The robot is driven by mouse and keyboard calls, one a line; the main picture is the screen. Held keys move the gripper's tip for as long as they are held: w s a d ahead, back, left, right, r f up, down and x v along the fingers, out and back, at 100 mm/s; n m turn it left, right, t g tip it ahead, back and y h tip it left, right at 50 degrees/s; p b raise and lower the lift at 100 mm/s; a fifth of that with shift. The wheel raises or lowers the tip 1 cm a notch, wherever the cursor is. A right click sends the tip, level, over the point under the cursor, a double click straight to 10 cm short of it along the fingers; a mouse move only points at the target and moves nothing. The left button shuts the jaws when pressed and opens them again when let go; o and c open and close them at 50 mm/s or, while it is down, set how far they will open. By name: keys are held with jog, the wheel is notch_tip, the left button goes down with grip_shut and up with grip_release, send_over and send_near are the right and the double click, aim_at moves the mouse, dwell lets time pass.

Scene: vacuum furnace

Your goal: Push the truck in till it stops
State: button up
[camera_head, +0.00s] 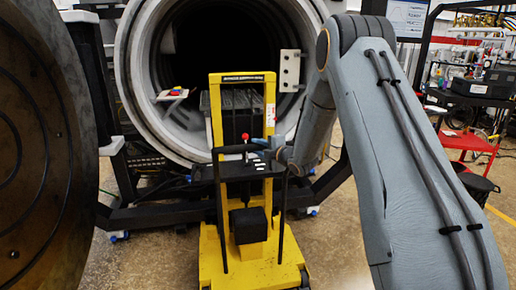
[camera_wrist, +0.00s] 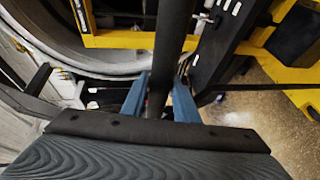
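The truck is a yellow lift truck (camera_head: 242,245) with a tall mast, a black control console and dark upright handle bars. It stands upright on the floor in front of the round furnace opening (camera_head: 135,75). My gripper (camera_head: 279,154) is at the right side of the truck's console, partly hidden by my arm. In the wrist view, the blue fingers of my gripper (camera_wrist: 161,92) lie on both sides of a dark handle bar (camera_wrist: 172,35) and appear closed on it. The truck's yellow frame (camera_wrist: 120,39) shows behind the bar. The truck's far side and forks are hidden.
A large round furnace door (camera_head: 35,150) stands open at the left. A dark support frame (camera_head: 160,215) crosses the floor behind the truck. A red cart (camera_head: 470,142) and a black bin (camera_head: 478,190) stand at the right. Some floor at the right is clear.

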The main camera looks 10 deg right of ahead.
grip_shut()
jog(key=shift+w+b, duration=0.6)
jog(key=shift+b, duration=0.2)
jog(key=w+b, duration=0.3)
jog(key=w, duration=0.1)
jog(key=shift+r, duration=0.15)
jog(key=shift+w, duration=0.1)
jog(key=o, duration=0.5)
grip_release()
